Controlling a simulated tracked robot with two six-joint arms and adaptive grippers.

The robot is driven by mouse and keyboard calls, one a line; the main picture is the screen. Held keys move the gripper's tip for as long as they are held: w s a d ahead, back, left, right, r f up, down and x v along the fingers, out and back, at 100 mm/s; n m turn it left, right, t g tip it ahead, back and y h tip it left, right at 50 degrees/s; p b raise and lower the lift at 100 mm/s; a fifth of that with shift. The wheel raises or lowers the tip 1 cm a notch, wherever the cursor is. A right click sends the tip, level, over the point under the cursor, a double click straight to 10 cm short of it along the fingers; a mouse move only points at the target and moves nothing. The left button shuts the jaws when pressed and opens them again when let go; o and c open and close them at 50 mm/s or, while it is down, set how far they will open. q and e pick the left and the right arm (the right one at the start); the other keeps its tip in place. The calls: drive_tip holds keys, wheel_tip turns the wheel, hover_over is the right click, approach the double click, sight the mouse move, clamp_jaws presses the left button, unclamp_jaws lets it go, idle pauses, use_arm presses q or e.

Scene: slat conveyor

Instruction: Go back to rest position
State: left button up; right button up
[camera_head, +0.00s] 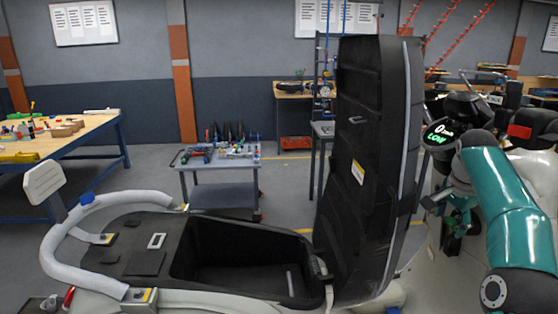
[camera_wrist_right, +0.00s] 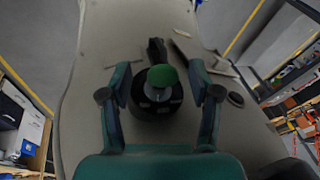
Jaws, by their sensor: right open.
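My right gripper (camera_head: 452,208) is at the right of the head view, at the end of my teal arm, and part of it is hard to make out there. In the right wrist view my right gripper (camera_wrist_right: 160,80) has its two teal fingers wide apart. Between and beyond the fingers is a dark round part with a green top (camera_wrist_right: 163,78) on a pale body (camera_wrist_right: 80,110). I cannot tell whether the fingers touch it; nothing appears clamped. My left gripper is in neither view.
A tall black lid (camera_head: 365,150) stands upright just left of my right arm. An open, empty-looking black compartment (camera_head: 235,225) lies in front. A grey cart (camera_head: 220,180) with small items and a wooden workbench (camera_head: 75,140) stand behind. Grey floor separates them.

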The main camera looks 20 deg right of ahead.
drive_tip(key=s+a+f+n+g+y+b, duration=0.1)
drive_tip(key=s+a+f+n+y, duration=0.2)
drive_tip(key=a+f, duration=0.85)
drive_tip(key=s+a+f+n+g+y, duration=0.1)
drive_tip(key=s+a+f+n+y, duration=0.2)
drive_tip(key=a+f, duration=0.85)
drive_tip(key=s+a+f+n+g+y+b, duration=0.1)
drive_tip(key=s+a+f+n+y, duration=0.2)
drive_tip(key=a+f, duration=0.85)
drive_tip(key=s+a+f+n+t+h, duration=0.1)
drive_tip(key=s+a+f+n+h, duration=0.1)
drive_tip(key=s+a+f+n, duration=0.5)
drive_tip(key=s+a+f, duration=0.3)
drive_tip(key=a+f, duration=0.1)
drive_tip(key=a, duration=0.2)
drive_tip(key=shift+f, duration=0.3)
drive_tip(key=shift+s, duration=0.1)
